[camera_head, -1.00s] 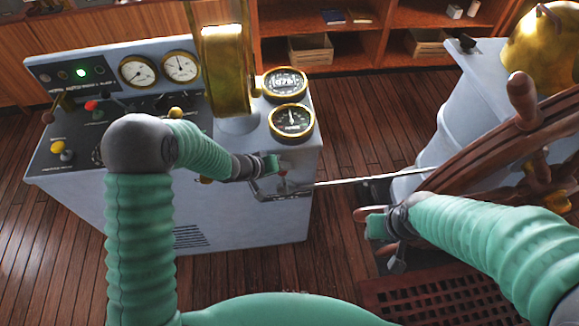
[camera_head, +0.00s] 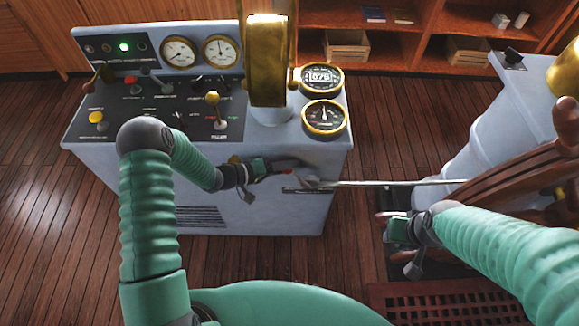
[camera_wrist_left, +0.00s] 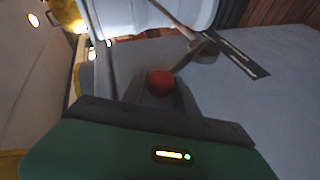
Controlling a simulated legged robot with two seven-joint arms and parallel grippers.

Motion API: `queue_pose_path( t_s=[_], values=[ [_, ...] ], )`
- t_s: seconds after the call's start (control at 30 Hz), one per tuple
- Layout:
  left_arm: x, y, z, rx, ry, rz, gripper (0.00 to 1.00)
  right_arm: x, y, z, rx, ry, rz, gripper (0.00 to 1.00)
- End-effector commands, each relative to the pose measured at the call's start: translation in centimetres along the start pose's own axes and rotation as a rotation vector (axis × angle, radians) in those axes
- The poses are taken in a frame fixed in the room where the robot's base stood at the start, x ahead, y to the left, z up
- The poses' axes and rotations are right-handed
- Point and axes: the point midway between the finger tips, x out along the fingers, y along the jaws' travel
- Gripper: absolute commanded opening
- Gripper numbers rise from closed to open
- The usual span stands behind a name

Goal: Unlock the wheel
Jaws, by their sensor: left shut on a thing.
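The wooden wheel (camera_head: 530,170) stands at the right edge of the head view, partly cut off. A pale metal rod (camera_head: 400,183) runs from the console's front toward the wheel's pedestal. My left gripper (camera_head: 268,168) is at the console's front, left of the rod's near end. In the left wrist view it is shut on a red ball knob (camera_wrist_left: 160,82) at the end of a lever. The lever's metal pivot (camera_wrist_left: 203,50) is beside a dark slot (camera_wrist_left: 240,52). My right gripper (camera_head: 392,222) is low beside the wheel; its jaws are unclear.
The grey console (camera_head: 255,205) carries gauges, small levers and a brass column (camera_head: 268,60). A wooden shelf (camera_head: 400,42) stands behind. A dark grating (camera_head: 440,300) lies on the floor by the wheel. Open floor (camera_head: 400,125) lies between console and pedestal.

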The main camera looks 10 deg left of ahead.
Motion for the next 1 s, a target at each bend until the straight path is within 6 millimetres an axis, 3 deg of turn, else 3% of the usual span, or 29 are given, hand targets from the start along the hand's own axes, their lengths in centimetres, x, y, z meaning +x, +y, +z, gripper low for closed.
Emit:
queue_pose_path(
  t_s=[0.03, 0.57, 0.6, 0.77, 1.0],
  values=[
    [0.18, -0.68, 1.22, -0.019, -0.02, 0.005, 0.0, 0.38, 0.01, 0.09, 0.0, 0.0, 0.0, 0.36],
    [-0.57, -1.37, 1.05, -0.03, -0.015, 0.02, 0.0, 0.52, 0.01, 0.12, 0.0, 0.0, 0.0, 0.36],
    [-0.59, -1.39, 1.05, -0.03, -0.015, 0.02, 0.4, 0.52, 0.01, 0.12, 0.0, 0.0, 0.0, 0.36],
    [-0.64, -1.25, 0.85, -0.026, -0.011, 0.022, 0.61, 0.5, 0.01, 0.11, 0.0, 0.0, 0.0, 0.36],
    [-0.71, -1.0, 0.52, -0.022, -0.005, 0.026, 0.62, 0.44, 0.01, 0.1, 0.0, 0.0, 0.0, 0.36]
  ],
)
